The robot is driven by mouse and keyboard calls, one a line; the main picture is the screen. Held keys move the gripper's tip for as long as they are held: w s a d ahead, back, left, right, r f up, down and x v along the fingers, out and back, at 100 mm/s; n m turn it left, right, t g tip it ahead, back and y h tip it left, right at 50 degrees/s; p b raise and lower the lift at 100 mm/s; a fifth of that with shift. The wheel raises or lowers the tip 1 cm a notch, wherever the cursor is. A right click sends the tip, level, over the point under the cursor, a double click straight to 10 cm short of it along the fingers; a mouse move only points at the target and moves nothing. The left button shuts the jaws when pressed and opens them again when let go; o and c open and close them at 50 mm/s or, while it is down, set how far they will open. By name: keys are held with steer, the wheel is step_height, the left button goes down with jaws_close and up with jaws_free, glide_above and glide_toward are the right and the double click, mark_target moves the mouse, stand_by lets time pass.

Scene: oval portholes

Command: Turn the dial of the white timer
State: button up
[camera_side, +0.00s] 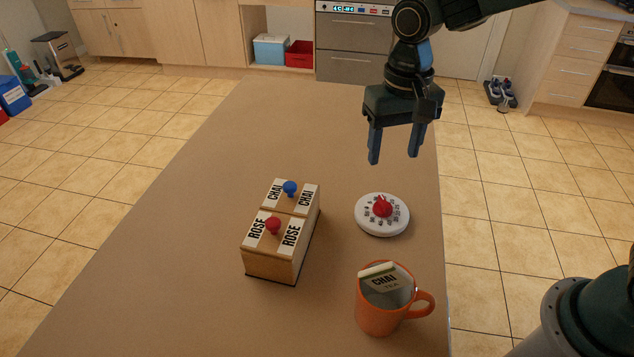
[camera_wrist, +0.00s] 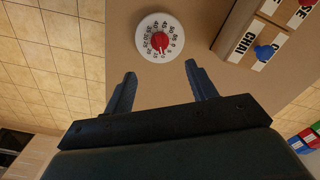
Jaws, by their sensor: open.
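The white timer (camera_side: 371,228) is a round disc lying on the table, with dark numbers around its face. Its red dial (camera_side: 382,206) stands up in the middle. In the wrist view the timer (camera_wrist: 147,25) lies beyond the fingertips near the top edge, and its red dial (camera_wrist: 158,43) shows clearly. My gripper (camera_side: 391,160) is open and empty, above the table and behind the timer in the side view. Its fingers (camera_wrist: 160,80) are spread apart in the wrist view and touch nothing.
A wooden box (camera_side: 270,264) with CHAI and ROSE lids, one blue knob and one red knob, stands left of the timer. An orange mug (camera_side: 377,318) with a CHAI tea packet (camera_side: 385,281) stands in front of it. The table's (camera_side: 180,230) left part is clear.

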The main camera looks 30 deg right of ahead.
steer(key=shift+r, duration=0.9)
steer(key=s+d+r+n+t, duration=0.1)
steer(key=s+d+r+t, duration=0.1)
steer(key=s+d, duration=0.4)
steer(key=s+d+r+n+t, duration=0.2)
steer(key=s+d, duration=0.4)
steer(key=s, duration=0.8)
steer(key=shift+s+r+t, duration=0.15)
steer(key=shift+r+t, duration=0.65)
steer(key=shift+r, duration=0.6)
